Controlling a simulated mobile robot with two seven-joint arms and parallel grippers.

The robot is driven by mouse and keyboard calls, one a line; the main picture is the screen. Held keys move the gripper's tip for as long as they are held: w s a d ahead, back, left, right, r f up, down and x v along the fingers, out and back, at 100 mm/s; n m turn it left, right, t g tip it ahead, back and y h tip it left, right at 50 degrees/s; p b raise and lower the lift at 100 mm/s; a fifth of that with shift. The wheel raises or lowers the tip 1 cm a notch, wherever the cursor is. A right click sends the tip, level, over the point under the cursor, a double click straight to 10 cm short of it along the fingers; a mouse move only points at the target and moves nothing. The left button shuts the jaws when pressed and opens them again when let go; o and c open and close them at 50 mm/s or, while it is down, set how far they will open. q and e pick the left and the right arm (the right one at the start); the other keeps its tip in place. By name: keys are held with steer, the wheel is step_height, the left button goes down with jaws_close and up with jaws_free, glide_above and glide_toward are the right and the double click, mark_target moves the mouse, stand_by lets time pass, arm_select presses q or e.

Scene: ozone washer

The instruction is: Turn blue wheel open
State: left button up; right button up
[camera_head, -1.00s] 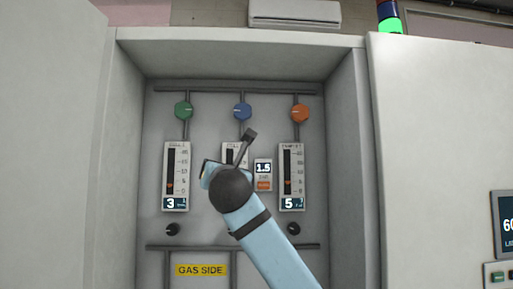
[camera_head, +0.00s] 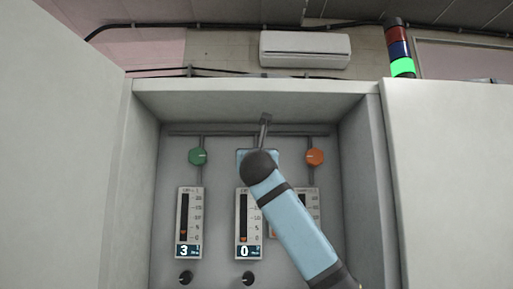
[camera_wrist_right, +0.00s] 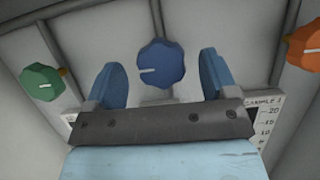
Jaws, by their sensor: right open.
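The blue wheel (camera_wrist_right: 161,63) is a lobed knob on the cabinet's back panel. In the right wrist view it shows between the two blue fingers of my right gripper (camera_wrist_right: 160,70), with a visible gap on each side. Its white mark points left. My right gripper is open and holds nothing; how far its tips are from the wheel in depth is hard to tell. In the head view my right arm (camera_head: 298,228) rises from the lower right and hides the wheel. My left gripper is not in view.
A green wheel (camera_head: 197,156) is to the left and an orange wheel (camera_head: 315,157) to the right, on the same panel with pipes. Flow gauges (camera_head: 189,222) reading 3 and 0 (camera_head: 243,251) sit below. The cabinet's side walls (camera_head: 362,190) flank the panel.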

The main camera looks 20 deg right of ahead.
steer(key=shift+p+x, duration=0.3)
steer(key=shift+x, duration=0.8)
steer(key=shift+w+r, duration=0.1)
steer(key=shift+w, duration=0.05)
steer(key=shift+d, duration=0.1)
steer(key=shift+c, duration=0.6)
steer(key=c, duration=0.7)
steer(key=shift+c, duration=0.2)
